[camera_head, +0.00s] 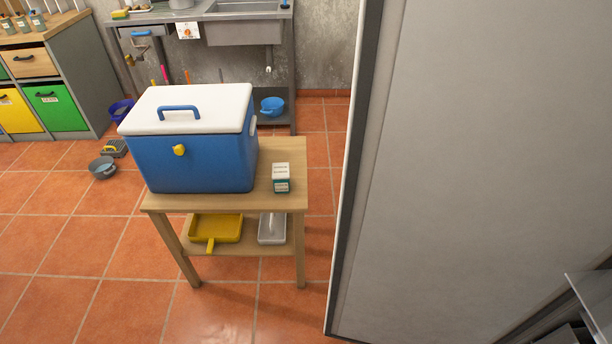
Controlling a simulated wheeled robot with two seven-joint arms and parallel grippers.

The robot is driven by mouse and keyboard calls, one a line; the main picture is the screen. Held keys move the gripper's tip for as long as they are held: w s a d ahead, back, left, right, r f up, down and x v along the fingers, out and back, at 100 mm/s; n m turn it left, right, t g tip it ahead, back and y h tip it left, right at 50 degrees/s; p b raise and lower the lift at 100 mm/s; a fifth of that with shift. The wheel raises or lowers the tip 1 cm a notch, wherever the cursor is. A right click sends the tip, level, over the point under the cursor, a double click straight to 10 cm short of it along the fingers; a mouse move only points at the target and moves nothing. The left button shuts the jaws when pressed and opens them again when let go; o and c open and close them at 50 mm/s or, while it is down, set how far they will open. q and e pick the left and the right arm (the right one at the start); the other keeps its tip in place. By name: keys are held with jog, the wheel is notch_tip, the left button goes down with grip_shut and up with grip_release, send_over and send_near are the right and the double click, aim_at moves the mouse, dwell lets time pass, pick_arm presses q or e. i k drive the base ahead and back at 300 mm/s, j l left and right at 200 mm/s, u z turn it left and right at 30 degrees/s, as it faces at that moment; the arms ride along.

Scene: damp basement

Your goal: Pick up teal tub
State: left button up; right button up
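A small tub (282,185) with a teal lower part and a whitish upper part with print on it stands on the wooden table (283,203). It is right of the large blue cooler (205,165), a little apart from it, near the table's right edge. It seems upright. Neither of my grippers is in the head view.
The cooler has a white lid and covers most of the tabletop. A yellow dustpan (216,228) and a grey tray (272,229) lie on the lower shelf. A tall grey panel (480,150) stands close on the right. Tiled floor is clear at front left.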

aim_at(280, 177)
jog(key=i+j+z, duration=0.15)
jog(key=j+z, duration=0.2)
jog(key=j, duration=0.5)
jog(key=j+z, duration=0.4)
jog(key=j, duration=2.6)
jog(key=i+z, duration=0.05)
